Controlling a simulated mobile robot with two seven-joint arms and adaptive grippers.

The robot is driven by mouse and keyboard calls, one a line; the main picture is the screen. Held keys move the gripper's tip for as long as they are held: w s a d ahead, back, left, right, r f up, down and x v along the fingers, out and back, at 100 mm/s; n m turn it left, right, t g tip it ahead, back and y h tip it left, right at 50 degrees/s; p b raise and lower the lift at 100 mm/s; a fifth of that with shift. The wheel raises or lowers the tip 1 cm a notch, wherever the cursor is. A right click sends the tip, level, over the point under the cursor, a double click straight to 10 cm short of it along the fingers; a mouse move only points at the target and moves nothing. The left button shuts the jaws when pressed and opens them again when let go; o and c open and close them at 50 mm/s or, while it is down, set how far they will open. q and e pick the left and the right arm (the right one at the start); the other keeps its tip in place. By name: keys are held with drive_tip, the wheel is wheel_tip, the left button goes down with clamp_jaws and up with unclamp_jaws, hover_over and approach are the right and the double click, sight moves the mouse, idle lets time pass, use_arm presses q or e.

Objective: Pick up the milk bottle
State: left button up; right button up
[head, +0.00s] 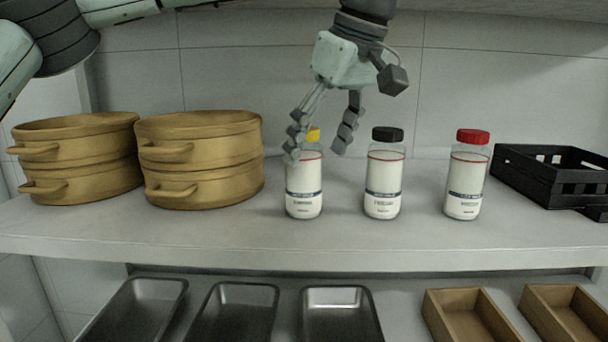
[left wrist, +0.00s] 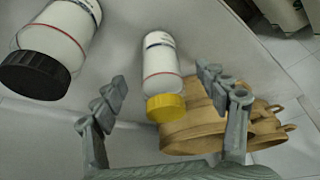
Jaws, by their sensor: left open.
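Three white milk bottles with dark label bands stand upright on the shelf: a yellow-capped bottle (head: 304,190), a black-capped bottle (head: 384,185) and a red-capped bottle (head: 466,187). My left gripper (head: 318,150) points down with spread fingers at the yellow-capped bottle's top. One finger hides part of its yellow cap in the head view. In the left wrist view, the yellow-capped bottle (left wrist: 161,62) lies between the open fingers (left wrist: 163,88), with no clear contact. The black-capped bottle (left wrist: 68,32) is to its left there. My right gripper is out of view.
Stacked round wooden steamers (head: 200,150) stand left of the bottles, with another stack (head: 75,160) farther left. A black crate (head: 545,175) is at the right. Metal trays (head: 235,310) and wooden boxes (head: 470,318) sit below. The shelf front (head: 300,240) is clear.

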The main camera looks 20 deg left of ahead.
use_arm(q)
drive_tip(key=shift+w+a, duration=0.15)
drive_tip(key=shift+a, duration=0.25)
drive_tip(key=a, duration=0.1)
drive_tip(key=w+a, duration=0.1)
drive_tip(key=shift+w+a+p, duration=0.25)
drive_tip(key=shift+a+p, duration=0.05)
drive_tip(key=shift+p, duration=0.05)
drive_tip(key=shift+x, duration=1.5)
drive_tip(key=shift+d, duration=0.1)
drive_tip(key=c, duration=1.5)
